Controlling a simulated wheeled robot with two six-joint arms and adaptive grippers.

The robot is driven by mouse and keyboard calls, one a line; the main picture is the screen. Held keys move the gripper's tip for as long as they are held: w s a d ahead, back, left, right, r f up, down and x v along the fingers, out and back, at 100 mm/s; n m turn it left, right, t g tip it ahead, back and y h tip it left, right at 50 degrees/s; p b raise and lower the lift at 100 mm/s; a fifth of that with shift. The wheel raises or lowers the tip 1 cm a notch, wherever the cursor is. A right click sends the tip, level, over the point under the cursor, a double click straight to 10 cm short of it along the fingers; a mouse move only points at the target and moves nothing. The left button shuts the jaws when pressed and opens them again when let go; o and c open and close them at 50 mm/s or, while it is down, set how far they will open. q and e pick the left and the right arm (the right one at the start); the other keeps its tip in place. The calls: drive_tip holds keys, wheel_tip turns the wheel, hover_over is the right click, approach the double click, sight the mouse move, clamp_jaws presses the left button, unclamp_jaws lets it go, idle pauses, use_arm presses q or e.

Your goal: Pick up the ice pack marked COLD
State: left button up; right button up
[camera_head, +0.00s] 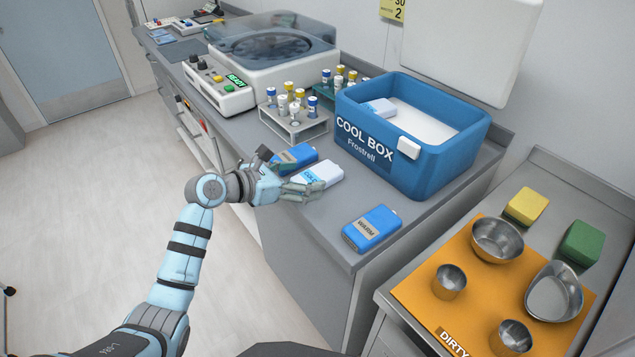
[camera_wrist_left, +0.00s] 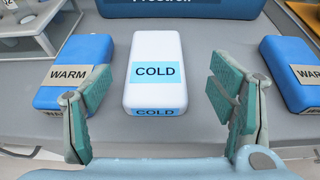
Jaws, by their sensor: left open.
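The ice pack marked COLD (camera_wrist_left: 156,48) is white with a light blue label and lies flat on the grey counter. In the head view it shows at the counter's front (camera_head: 322,174), partly hidden by my gripper. My left gripper (camera_wrist_left: 158,98) is open and empty, with one finger on each side of the pack's near end in the wrist view. In the head view my left gripper (camera_head: 290,180) is just in front of the pack. I cannot tell whether the fingers touch it. My right gripper is not in view.
Blue packs marked WARM lie on both sides, left (camera_wrist_left: 72,72) and right (camera_wrist_left: 296,72). The blue cool box (camera_head: 455,160) stands behind, with a white pack (camera_head: 380,107) inside. A tube rack (camera_head: 293,126) is at the back left. An orange mat (camera_head: 415,290) with steel bowls lies at right.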

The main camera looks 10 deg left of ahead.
sight(314, 175)
use_arm(q)
drive_tip(key=x, duration=0.2)
drive_tip(key=b+x, duration=0.1)
drive_tip(key=x, duration=0.1)
drive_tip(key=shift+w+a+f, duration=0.15)
drive_tip(key=shift+w, duration=0.1)
drive_tip(key=shift+s, duration=0.15)
drive_tip(key=c, duration=1.4)
